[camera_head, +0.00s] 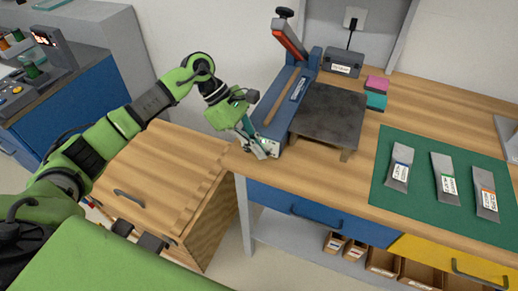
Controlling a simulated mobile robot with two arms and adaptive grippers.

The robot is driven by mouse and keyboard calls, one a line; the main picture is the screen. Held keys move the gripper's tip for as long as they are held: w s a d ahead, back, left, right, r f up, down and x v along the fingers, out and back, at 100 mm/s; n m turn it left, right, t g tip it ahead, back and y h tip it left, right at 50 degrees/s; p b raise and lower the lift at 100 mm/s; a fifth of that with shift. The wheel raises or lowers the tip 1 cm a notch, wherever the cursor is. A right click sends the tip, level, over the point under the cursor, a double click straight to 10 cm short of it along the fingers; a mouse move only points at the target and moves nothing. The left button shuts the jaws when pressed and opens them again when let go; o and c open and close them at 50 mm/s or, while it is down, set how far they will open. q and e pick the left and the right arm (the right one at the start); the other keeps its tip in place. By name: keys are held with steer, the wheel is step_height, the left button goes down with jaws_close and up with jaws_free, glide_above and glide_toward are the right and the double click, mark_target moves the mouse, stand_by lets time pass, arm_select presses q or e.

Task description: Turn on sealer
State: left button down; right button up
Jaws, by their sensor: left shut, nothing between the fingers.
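The sealer (312,64) is a long blue device on the wooden bench, with a raised arm, red and black, at its far end. Its near end is at the bench's front left corner. My left gripper (264,150) is shut and empty at that near end, pointing down beside its front face. It hides part of that face, so I cannot see a switch or tell whether the fingers touch it. A black labelled box (342,62) behind the sealer has a cable to a wall outlet (355,17). My right gripper is out of view.
A dark plate (330,115) stands right of the sealer, with pink and teal blocks (376,92) beyond it. A green mat (412,206) holds labelled pouches. A wooden cart (168,165) stands left of the bench (322,185), below my left arm.

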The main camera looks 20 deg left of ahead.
arm_select(q)
steer(key=shift+r, duration=0.15)
steer(key=shift+a+r, duration=0.1)
steer(key=shift+r, duration=0.6)
